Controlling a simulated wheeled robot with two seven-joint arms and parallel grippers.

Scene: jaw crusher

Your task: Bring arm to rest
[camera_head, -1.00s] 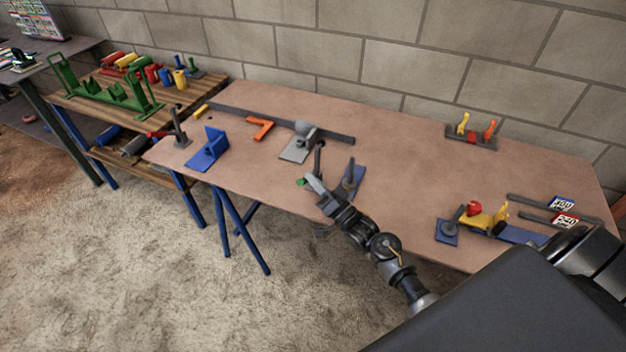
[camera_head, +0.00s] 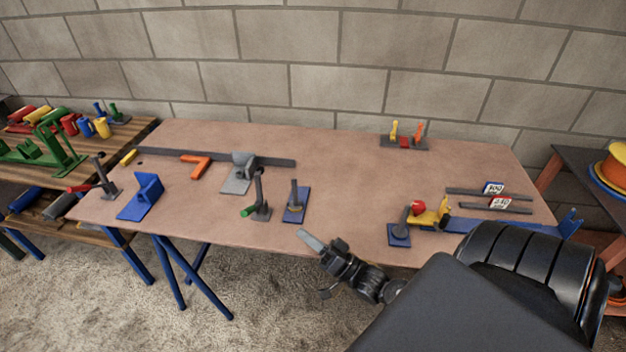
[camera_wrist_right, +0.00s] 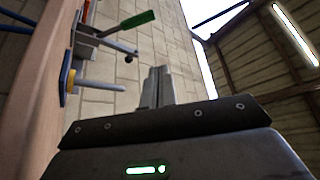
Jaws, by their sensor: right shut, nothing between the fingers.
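My right gripper (camera_head: 312,242) is at the front edge of the brown table (camera_head: 340,165) in the head view, its fingers shut and empty. It is just in front of a blue plate with a grey post (camera_head: 295,203) and a dark lever stand with a green handle (camera_head: 258,205), apart from both. In the right wrist view the shut fingers (camera_wrist_right: 157,88) point toward the block wall, and the green handle (camera_wrist_right: 137,20) shows at the upper left beside the tabletop. My left gripper is not in view.
On the table stand a blue bracket (camera_head: 142,197), a grey block part (camera_head: 238,175), an orange angle (camera_head: 196,164) and a yellow-red assembly (camera_head: 428,215). A wooden shelf with coloured parts (camera_head: 85,165) stands left. The table's middle right is clear.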

